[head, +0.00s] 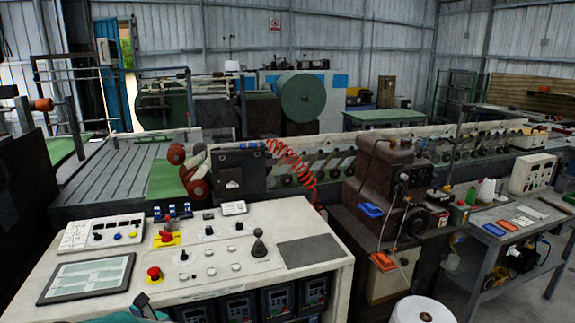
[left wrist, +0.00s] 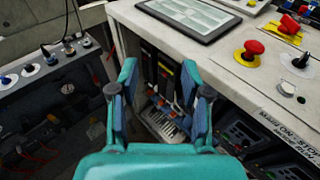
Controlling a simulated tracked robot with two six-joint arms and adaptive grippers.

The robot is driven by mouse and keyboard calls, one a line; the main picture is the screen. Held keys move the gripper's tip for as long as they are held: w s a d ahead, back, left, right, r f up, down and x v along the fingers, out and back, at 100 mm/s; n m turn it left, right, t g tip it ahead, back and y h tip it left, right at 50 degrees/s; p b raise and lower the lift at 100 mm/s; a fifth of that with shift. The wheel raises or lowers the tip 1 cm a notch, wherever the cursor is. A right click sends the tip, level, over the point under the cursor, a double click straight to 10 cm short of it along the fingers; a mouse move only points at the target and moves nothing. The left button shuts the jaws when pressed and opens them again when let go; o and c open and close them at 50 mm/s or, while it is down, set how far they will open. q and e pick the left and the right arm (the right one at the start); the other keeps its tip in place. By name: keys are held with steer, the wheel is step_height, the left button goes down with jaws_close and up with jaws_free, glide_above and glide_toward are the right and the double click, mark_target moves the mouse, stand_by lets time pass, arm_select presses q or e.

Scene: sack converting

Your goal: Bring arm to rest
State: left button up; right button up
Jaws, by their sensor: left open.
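My left gripper (left wrist: 160,85) shows in the left wrist view with its two teal, blue-padded fingers spread apart. Nothing is between them. It is in front of the white control console (left wrist: 230,75), near the console's open lower bay. In the head view only a small teal part of my left gripper (head: 142,308) shows at the bottom edge, by the front of the console. My right gripper is in neither view.
The console top carries a tablet (head: 87,278), a red emergency button (head: 154,274) and a black joystick (head: 259,245). Another control panel (left wrist: 50,80) stands at left in the wrist view. A side table (head: 505,236) with tools stands at right.

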arm_select(q)
steer(key=s+d+f+n+g+h+b, duration=0.2)
steer(key=s+d+f+g+h, duration=0.15)
steer(key=s+f, duration=0.65)
steer(key=s+d+f+n+g+h+b, duration=0.15)
steer(key=s+d+f+g+h, duration=0.3)
steer(key=f, duration=0.95)
steer(key=s+d+f+n+t+h+b, duration=0.1)
steer(key=s+d+f+n+h, duration=0.4)
steer(key=n, duration=0.6)
steer(key=s+d+f+n+t+h+b, duration=0.1)
steer(key=s+d+f+n+h+b, duration=0.3)
steer(key=s+d+f+n, duration=0.3)
steer(key=shift+s+d+n+h+b, duration=0.3)
steer(key=shift+s+d+n+h, duration=0.3)
steer(key=shift+s+d+n, duration=1.3)
steer(key=shift+w+d+f, duration=0.1)
steer(key=shift+w+d, duration=0.25)
steer(key=shift+d, duration=0.2)
